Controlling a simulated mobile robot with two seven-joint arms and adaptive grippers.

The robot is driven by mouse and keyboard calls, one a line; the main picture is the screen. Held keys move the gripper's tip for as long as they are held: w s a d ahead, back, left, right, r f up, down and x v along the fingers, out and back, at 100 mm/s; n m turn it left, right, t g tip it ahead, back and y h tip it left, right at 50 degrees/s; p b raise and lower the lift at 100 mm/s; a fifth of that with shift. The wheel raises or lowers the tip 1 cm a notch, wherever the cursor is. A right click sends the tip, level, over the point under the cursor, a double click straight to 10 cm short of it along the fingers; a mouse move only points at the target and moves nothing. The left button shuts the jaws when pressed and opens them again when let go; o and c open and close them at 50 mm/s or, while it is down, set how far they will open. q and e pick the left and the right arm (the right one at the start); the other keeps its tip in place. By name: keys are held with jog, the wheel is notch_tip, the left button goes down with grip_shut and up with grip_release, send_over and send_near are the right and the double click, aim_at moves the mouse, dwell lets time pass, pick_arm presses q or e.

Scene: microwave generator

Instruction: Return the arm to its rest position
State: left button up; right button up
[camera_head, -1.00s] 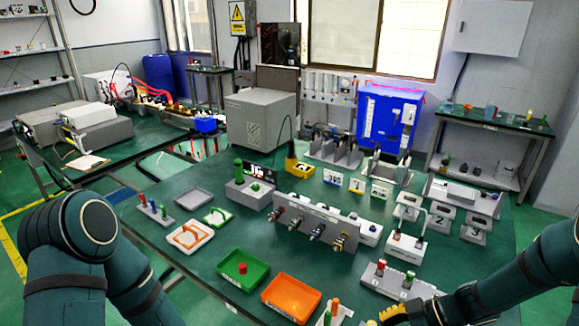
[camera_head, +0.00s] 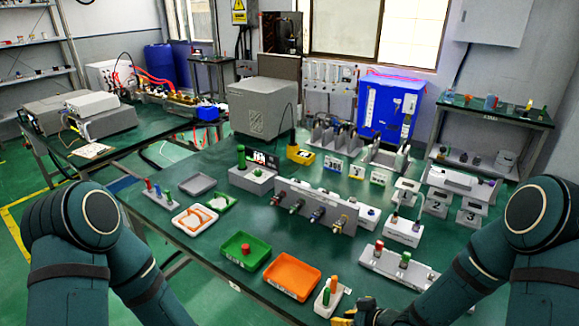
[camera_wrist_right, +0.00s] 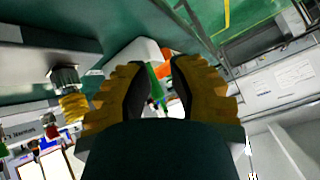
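My right arm (camera_head: 545,235) comes in from the right, its elbow raised. Its yellow-padded gripper (camera_head: 345,317) shows only partly at the bottom edge of the head view, near the front of the green table (camera_head: 200,255). In the right wrist view the gripper's fingers (camera_wrist_right: 160,62) stand apart, and I see nothing held between them. A white holder with green and orange pegs (camera_head: 332,298) stands close beyond this gripper. My left arm (camera_head: 90,245) hangs at the left, and its gripper is outside the head view.
A green tray (camera_head: 262,250) with a red knob and an orange tray (camera_head: 310,284) lie near the table's front. A grey panel with connectors (camera_head: 305,197) stands mid-table. A grey rail with red and green pieces (camera_head: 368,261) lies left of my right forearm.

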jog(key=s+a+f+m+g+h, duration=0.3)
jog(key=s+f+m, duration=0.3)
jog(key=s, duration=0.5)
jog(key=shift+s+a+f+m+g, duration=0.25)
jog(key=shift+s+f+m+g, duration=0.2)
jog(key=shift+g, duration=0.25)
jog(key=shift+w, duration=0.15)
